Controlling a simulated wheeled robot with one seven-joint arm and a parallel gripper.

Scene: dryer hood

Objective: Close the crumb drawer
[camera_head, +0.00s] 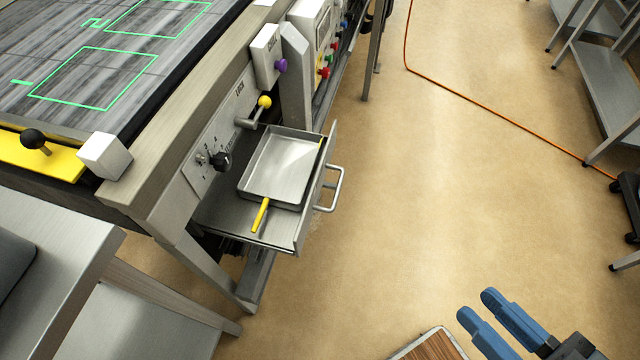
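The crumb drawer (225,212) is pulled out from under the front of the metal machine frame. Its front panel (314,190) has a bar handle (335,192) facing right. A shallow metal tray (282,170) lies in the drawer. A thin yellow stick-like piece (261,215) lies at the tray's near edge. My gripper (478,306) has blue fingers and is at the bottom right, well away from the handle. The fingers are apart with nothing between them.
A lever with a yellow knob (264,102) and a black knob (221,161) sit close behind the drawer. A metal table (60,240) stands at lower left. An orange cable (490,118) crosses the floor. The floor (420,220) between drawer and gripper is clear.

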